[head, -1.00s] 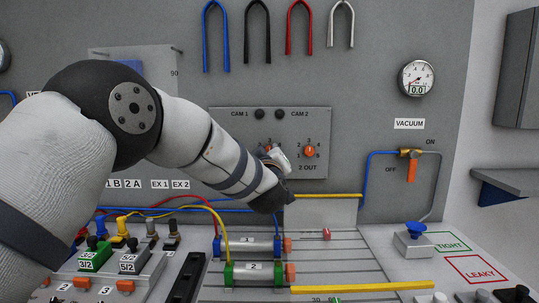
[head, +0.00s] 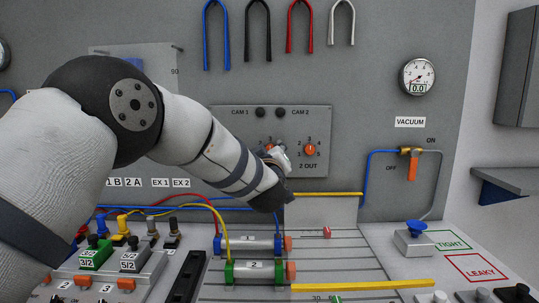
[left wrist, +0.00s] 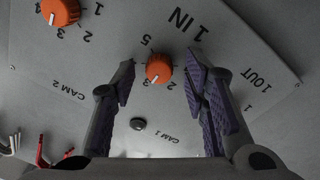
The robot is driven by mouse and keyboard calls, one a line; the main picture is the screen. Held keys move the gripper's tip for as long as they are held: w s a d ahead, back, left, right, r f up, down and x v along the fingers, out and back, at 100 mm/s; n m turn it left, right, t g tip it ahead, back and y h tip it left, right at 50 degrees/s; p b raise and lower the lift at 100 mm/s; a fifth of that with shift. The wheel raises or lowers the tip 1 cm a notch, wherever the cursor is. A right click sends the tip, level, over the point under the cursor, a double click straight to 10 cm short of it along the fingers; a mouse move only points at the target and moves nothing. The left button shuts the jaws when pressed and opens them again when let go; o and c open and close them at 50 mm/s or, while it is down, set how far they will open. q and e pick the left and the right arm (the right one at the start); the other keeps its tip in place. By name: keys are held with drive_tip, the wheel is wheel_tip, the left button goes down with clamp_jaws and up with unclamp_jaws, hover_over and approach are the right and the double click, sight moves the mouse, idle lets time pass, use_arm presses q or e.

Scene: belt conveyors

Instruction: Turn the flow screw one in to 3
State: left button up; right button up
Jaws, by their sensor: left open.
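The orange flow screw by the 1 IN label (left wrist: 158,68) is on the grey panel in the left wrist view. Its white mark is on its lower side, but the number it points at is hard to read. My left gripper (left wrist: 160,62) is open, with one finger on each side of this screw. Small gaps seem to separate the fingertips from it. In the head view my left gripper (head: 278,160) is in front of the panel and mostly hides this screw. My right gripper is not in view.
The other orange screw, 2 OUT (head: 310,150), is to the right on the panel (head: 322,120); another orange screw (left wrist: 60,12) shows at the wrist view's upper left. Dark CAM 1 button (left wrist: 137,124) is nearby. Cylinders 1 and 2 (head: 254,266) lie below.

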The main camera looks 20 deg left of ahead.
use_arm(q)
drive_tip(key=v, duration=1.2)
